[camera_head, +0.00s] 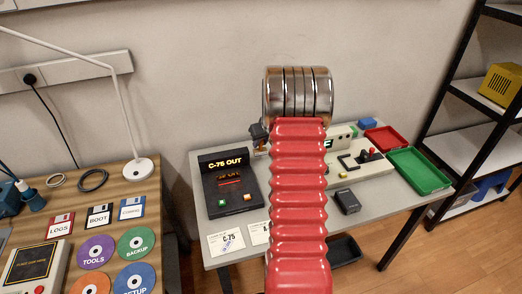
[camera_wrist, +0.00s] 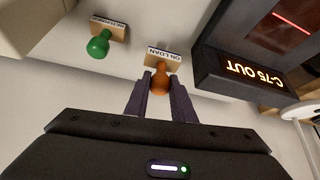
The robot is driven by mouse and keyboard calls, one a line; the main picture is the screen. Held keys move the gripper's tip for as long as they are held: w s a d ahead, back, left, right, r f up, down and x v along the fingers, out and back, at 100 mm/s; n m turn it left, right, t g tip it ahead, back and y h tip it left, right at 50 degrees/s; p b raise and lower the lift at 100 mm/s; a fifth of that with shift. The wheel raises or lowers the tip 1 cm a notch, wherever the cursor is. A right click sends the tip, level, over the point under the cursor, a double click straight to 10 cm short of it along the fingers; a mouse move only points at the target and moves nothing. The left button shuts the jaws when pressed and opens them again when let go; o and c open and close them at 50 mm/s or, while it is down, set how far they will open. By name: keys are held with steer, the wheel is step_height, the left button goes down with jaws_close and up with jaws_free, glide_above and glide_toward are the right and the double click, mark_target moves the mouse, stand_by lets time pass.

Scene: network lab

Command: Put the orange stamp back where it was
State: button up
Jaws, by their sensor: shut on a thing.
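In the wrist view the orange stamp (camera_wrist: 160,86) has a rounded orange handle and a wooden base labelled ON LOAN. My gripper (camera_wrist: 161,78) has its two dark fingers shut on the handle, one on each side. I cannot tell whether the base touches the surface behind it. A green stamp (camera_wrist: 97,47) with a similar labelled base stands to the left, apart from my fingers. In the head view my red ribbed arm hides the orange stamp.
A dark terminal (camera_head: 226,181) reading C-75 OUT sits on the grey table (camera_head: 203,166); in the wrist view it is close to the right of the stamp. Red (camera_head: 386,138) and green (camera_head: 419,170) trays lie at the table's right. Cards (camera_head: 226,241) lie in front of the terminal.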

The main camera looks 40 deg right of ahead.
mark_target(261, 148)
steer(key=shift+f, duration=0.15)
steer(key=shift+f, duration=1.8)
steer(key=o, duration=0.8)
steer(key=shift+o, duration=0.2)
steer(key=shift+r, duration=0.1)
steer(key=v, duration=1.2)
